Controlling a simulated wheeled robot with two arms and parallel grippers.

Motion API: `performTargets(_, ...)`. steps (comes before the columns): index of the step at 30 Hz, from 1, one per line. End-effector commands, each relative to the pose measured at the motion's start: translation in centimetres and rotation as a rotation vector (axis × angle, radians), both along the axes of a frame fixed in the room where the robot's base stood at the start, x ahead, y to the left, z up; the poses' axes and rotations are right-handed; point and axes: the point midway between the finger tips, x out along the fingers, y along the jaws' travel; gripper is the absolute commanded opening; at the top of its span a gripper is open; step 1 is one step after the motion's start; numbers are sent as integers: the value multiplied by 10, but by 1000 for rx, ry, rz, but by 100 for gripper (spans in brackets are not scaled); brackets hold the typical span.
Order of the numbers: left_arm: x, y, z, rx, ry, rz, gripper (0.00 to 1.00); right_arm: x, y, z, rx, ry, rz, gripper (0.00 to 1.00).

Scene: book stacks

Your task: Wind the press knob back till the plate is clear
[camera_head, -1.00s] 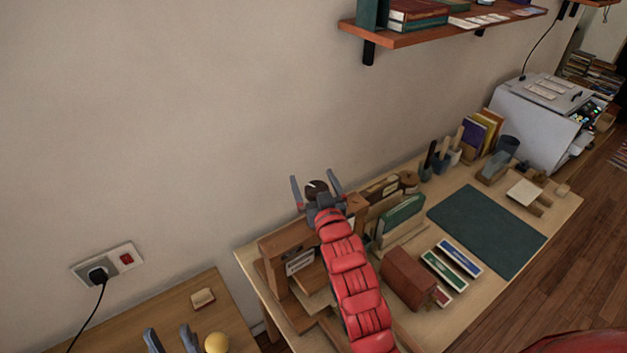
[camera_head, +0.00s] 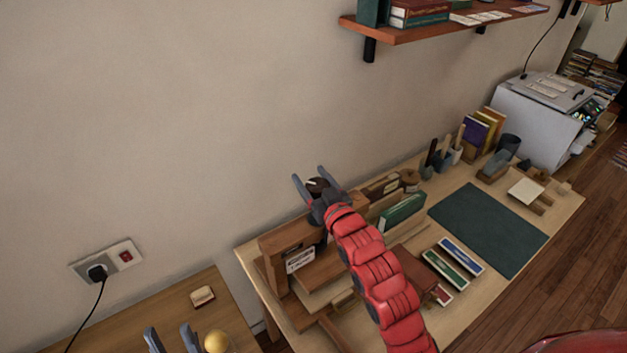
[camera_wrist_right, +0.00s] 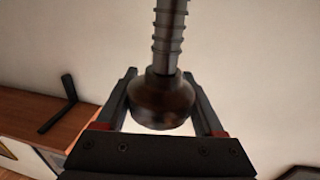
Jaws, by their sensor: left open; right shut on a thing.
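The wooden press (camera_head: 277,243) stands at the left end of the table. Its dark round knob (camera_head: 318,185) is at the top. My right gripper (camera_head: 312,177) is shut on the knob, one finger on each side. In the right wrist view the knob (camera_wrist_right: 160,103) sits between the fingers, and the ridged metal screw (camera_wrist_right: 168,40) runs up from it. A flat wooden board (camera_head: 322,268) lies inside the press frame, partly hidden by my right arm; its gap to what lies below is unclear. My left gripper (camera_head: 170,338) is open at the bottom left, apart from the press.
A yellow ball (camera_head: 216,342) is beside my left gripper, and a small block (camera_head: 202,297) lies on the side table. A green book (camera_head: 402,212), a dark mat (camera_head: 487,228) and several tools share the press table. A shelf (camera_head: 440,28) juts from the wall above.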

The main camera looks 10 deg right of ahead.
Motion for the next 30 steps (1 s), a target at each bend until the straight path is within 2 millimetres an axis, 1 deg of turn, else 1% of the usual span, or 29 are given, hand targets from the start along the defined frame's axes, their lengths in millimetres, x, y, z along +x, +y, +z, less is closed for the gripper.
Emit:
performTargets(1, 0, 0, -10, 0, 0, 0, 50, 1, -1, -3, -5, -4, 22, 14)
performTargets(3, 0, 0, -18, 0, 0, 0, 50, 0, 0, -5, -4, -4, 56, 14)
performTargets(7, 0, 0, -29, 0, 0, 0, 50, -1, 2, -4, -5, -2, 104, 14)
performTargets(11, 0, 0, -31, 0, 0, 0, 50, -2, 3, -2, -1, 1, 127, 14)
performTargets(20, 0, 0, -30, 0, 0, 0, 50, -2, 3, -1, 0, 4, 131, 14)
performTargets(21, 0, 0, -30, 0, 0, 0, 50, -2, 3, -1, 0, 4, 131, 74)
performTargets(25, 0, 0, -30, 0, 0, 0, 50, -2, 3, -1, 0, 3, 131, 97)
performTargets(26, 0, 0, -30, 0, 0, 0, 50, -2, 3, -1, 0, 3, 131, 100)
performTargets(30, 0, 0, -30, 0, 0, 0, 50, -2, 3, -1, 0, 2, 131, 100)
